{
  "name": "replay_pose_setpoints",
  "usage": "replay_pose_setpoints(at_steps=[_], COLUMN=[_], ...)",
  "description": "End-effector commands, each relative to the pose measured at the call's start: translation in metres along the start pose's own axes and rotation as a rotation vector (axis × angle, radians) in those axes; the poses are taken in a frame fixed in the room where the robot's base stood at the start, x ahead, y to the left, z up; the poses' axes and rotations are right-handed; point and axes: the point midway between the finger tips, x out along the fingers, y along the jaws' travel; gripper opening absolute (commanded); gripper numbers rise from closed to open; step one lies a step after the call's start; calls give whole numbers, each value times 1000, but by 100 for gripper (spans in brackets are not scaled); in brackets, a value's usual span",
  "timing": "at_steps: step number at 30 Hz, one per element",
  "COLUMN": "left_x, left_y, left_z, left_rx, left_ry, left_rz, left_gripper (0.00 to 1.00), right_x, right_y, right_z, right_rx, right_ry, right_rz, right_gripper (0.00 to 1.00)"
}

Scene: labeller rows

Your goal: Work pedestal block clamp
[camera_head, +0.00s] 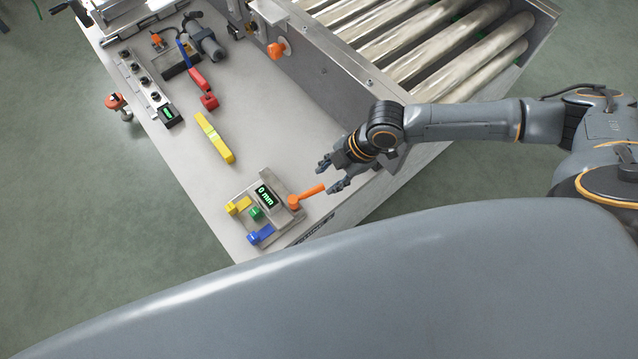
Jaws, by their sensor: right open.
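A small grey pedestal block (275,228) stands at the near corner of the metal worktop. It carries a display (265,195) reading "0 mm", a yellow piece (238,206), a green piece (255,213) and a blue piece (261,235). An orange clamp lever (308,196) sits at its right side and points right and up. My right gripper (329,176) is open, with its fingers around or just beyond the lever's free end; I cannot tell if they touch it. My left gripper is not in view.
A yellow bar (214,138), a red piece (202,89) and a rail with black knobs (143,82) lie farther back on the worktop (270,130). A roller conveyor (430,45) borders it at the upper right. An orange knob (277,49) sticks out near the conveyor frame.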

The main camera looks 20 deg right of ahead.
Motion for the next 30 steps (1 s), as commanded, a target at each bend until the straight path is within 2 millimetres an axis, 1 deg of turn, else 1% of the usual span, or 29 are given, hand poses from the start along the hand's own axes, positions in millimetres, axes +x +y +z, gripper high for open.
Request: replay_pose_setpoints(at_steps=[1,3,6,9,13,21,22,23,24,26,27,28,30], left_x=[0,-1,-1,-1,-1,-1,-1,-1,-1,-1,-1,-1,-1], left_y=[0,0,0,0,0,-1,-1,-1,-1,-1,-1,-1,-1], left_z=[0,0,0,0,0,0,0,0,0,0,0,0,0], left_rx=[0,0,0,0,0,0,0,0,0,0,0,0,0], left_ry=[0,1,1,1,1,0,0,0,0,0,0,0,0], left_rz=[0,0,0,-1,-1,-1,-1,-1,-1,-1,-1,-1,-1], left_gripper=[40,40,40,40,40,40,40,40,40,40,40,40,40], right_x=[12,25,40,51,58,59,59,59,59,59,59,59,59], right_y=[-1,0,-1,0,0,0,0,0,0,0,0,0,0], right_z=[-1,-1,-1,0,0,0,0,0,0,0,0,0,0], right_rx=[1,1,1,1,0,0,0,0,0,0,0,0,0], right_ry=[1,1,1,0,0,0,0,0,0,0,0,0,0], right_rz=[-3,-2,-2,-1,0,0,0,0,0,0,0,0,0], right_gripper=[40,40,40,40,40,40,38,32,24,12,4,0,0])
